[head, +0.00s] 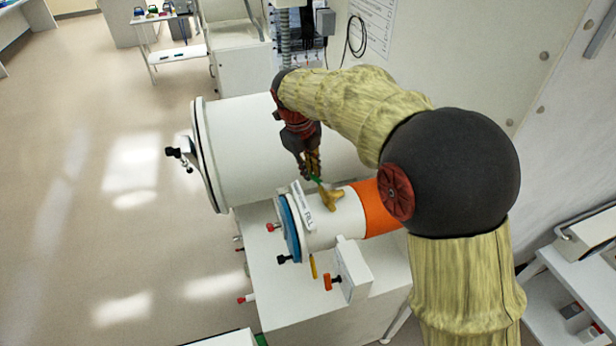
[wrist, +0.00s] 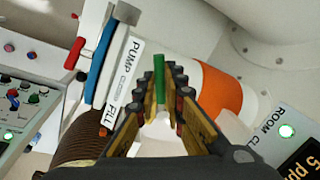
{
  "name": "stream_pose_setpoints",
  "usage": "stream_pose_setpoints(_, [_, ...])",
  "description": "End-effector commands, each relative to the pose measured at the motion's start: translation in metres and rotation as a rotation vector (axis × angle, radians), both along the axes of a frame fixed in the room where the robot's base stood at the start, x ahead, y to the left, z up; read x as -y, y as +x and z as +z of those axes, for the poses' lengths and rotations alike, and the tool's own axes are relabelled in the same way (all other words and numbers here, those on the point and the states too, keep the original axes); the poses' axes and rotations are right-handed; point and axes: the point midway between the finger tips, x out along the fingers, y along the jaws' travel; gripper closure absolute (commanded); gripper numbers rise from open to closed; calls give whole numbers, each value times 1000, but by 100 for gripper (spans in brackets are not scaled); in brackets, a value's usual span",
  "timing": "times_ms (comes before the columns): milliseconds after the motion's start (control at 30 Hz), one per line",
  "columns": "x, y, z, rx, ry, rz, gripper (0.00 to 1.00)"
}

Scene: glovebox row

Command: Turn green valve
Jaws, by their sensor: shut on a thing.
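The green valve's handle (wrist: 159,70) stands up between my fingertips in the wrist view. In the head view only a small bit of green (head: 318,181) shows under my gripper (head: 313,172), above the brass valve body (head: 329,198) on top of the small white cylinder (head: 345,213). My gripper is shut on the handle, with one finger on each side, and points down at it. A white label plate (wrist: 122,87) reading PUMP and FILL stands just left of the handle. The fingers hide most of the valve in the head view.
The small cylinder has a blue-edged door (head: 289,228) and an orange band (head: 375,206). A large white cylinder (head: 240,135) lies behind it. A white box with an orange knob (head: 352,270) is in front. Open floor (head: 110,220) lies left.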

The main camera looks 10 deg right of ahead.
Motion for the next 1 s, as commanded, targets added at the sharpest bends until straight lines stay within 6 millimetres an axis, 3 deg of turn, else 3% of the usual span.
stream_pose_setpoints(400, [10, 7, -1, 2, 1, -194, 100])
stream_pose_setpoints(967, [11, 8, 0, 2, 1, -222, 100])
stream_pose_setpoints(1000, [11, 8, 0, 2, 1, -222, 88])
